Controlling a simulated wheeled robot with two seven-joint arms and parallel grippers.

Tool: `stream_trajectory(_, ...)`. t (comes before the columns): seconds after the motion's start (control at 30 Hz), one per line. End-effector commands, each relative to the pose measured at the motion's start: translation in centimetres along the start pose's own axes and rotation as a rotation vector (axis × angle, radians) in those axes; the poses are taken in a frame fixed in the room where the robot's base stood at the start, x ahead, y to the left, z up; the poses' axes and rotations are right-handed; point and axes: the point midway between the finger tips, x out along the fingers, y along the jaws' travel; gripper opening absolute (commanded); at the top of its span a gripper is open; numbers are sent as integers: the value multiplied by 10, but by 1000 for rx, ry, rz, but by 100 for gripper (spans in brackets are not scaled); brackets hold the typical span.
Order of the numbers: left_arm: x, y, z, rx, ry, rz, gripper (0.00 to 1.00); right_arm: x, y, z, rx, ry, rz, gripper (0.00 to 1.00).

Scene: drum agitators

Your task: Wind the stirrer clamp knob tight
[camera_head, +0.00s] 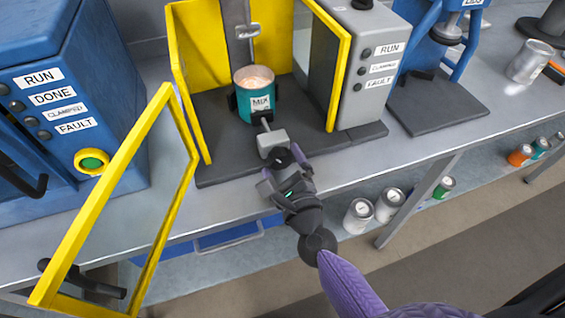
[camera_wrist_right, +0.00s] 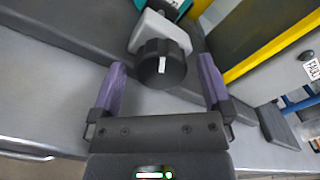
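The stirrer clamp knob (camera_wrist_right: 162,68) is black and round with a white mark on its face. It sits on the front of a grey clamp block (camera_wrist_right: 160,28). In the head view the clamp block (camera_head: 272,140) stands in front of a teal can labelled MIX (camera_head: 260,103). My right gripper (camera_head: 282,162) is at the knob. In the wrist view the purple fingers of my right gripper (camera_wrist_right: 161,66) are open on either side of the knob, with a gap on each side. The head view partly hides the knob behind the gripper. My left gripper does not show.
A yellow-framed enclosure (camera_head: 188,75) surrounds the can, with its yellow door (camera_head: 165,215) swung open at left. A control box (camera_head: 370,60) with RUN, CLAMPED and FAULT labels is at right. A blue machine (camera_head: 110,75) is at left. Cans (camera_head: 358,216) stand on the lower shelf.

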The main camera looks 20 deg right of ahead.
Motion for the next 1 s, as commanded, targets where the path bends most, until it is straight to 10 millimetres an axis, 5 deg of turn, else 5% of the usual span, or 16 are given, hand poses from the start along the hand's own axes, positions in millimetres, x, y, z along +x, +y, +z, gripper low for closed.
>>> stream_trajectory(0.27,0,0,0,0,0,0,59,-4,0,0,-1,-1,-1,100)
stream_trajectory(0.7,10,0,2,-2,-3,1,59,-84,1,-1,-2,0,2,100)
stream_trajectory(1.0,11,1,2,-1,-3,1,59,-100,0,0,0,-1,-1,100)
